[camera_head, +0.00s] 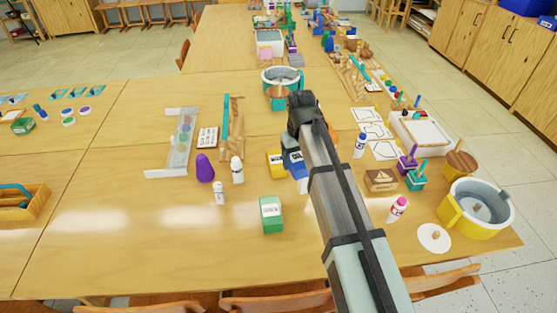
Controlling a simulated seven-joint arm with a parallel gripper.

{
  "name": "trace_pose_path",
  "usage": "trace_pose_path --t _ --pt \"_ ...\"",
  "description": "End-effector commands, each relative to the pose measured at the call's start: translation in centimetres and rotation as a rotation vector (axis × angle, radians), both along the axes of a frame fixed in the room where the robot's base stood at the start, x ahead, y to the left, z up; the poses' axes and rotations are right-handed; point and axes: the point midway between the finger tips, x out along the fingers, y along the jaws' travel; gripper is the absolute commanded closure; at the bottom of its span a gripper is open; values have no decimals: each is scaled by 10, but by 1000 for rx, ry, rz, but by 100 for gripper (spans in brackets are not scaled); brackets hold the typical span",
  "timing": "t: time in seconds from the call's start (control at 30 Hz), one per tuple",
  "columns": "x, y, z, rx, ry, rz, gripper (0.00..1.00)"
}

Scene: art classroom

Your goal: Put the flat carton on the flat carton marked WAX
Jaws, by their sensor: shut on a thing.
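My gripper (303,117) is at the far end of my arm, above the middle of the table; its fingers are mostly hidden behind the arm. It is shut on what appears to be the blue flat carton (296,165), which shows just left of the arm and is partly covered by it. A yellow flat carton (275,164) with a white label lies against or just under the blue one's left side; I cannot tell whether they touch. The label lettering is too small to read, so I cannot tell which carton is marked WAX.
A brown box (381,181), a pink-labelled bottle (398,209) and a yellow-and-white pot (476,211) stand right.

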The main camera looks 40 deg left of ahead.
Motion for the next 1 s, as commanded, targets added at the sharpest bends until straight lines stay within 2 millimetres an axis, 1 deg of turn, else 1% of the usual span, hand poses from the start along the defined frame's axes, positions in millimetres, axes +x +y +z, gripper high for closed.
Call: trace_pose_path --t 0.03,0.1,0.2,0.33,0.43,0.6,0.73,0.87,1.0 --pt "7 31 6 2 -1 15 67" --pt "11 61 12 1 -1 21 67" --pt "23 91 18 1 1 -5 67" --pt "41 115 24 -3 4 -70 67" --pt "49 124 26 -7 9 -135 67" --pt "47 121 25 -12 12 -234 67" --pt "47 120 21 -13 14 -264 67" --pt "46 120 7 -13 14 -269 67" --pt "46 120 -16 -14 14 -268 67"
